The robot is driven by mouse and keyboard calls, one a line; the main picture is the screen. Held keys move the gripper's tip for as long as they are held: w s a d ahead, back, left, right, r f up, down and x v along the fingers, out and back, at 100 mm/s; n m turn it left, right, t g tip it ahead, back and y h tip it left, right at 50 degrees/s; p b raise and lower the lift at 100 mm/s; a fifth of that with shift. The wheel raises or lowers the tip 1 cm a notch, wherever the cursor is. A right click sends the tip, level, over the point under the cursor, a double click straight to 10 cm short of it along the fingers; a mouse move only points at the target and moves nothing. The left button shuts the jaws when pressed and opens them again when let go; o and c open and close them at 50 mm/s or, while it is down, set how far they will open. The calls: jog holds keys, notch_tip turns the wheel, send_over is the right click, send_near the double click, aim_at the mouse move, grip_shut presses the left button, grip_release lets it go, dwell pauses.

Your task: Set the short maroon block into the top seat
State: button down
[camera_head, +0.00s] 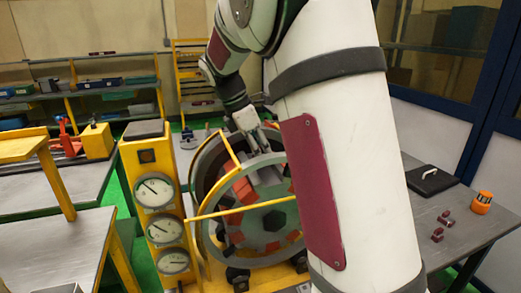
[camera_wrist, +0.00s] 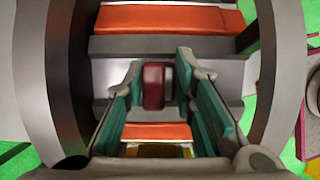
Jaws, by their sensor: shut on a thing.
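In the wrist view, my gripper (camera_wrist: 157,88) is shut on the short maroon block (camera_wrist: 153,86). The block sits between the fingertips, in front of a grey metal surface with orange pieces above and below it. In the head view, my gripper (camera_head: 254,140) reaches into the upper part of the round stator (camera_head: 208,165). The stator's ring also shows in the wrist view (camera_wrist: 280,75). The block itself cannot be made out in the head view. The top seat is not clearly seen, and I cannot tell whether the block touches it.
A yellow gauge post (camera_head: 152,225) stands left of the stator. A yellow bar (camera_head: 238,208) crosses the stator's front.

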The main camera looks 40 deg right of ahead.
jog(key=shift+f, duration=0.2)
dwell(0.5)
jog(key=c, duration=1.2)
grip_release()
jog(key=shift+c, duration=0.2)
jog(key=shift+f, duration=0.1)
jog(key=v, duration=1.2)
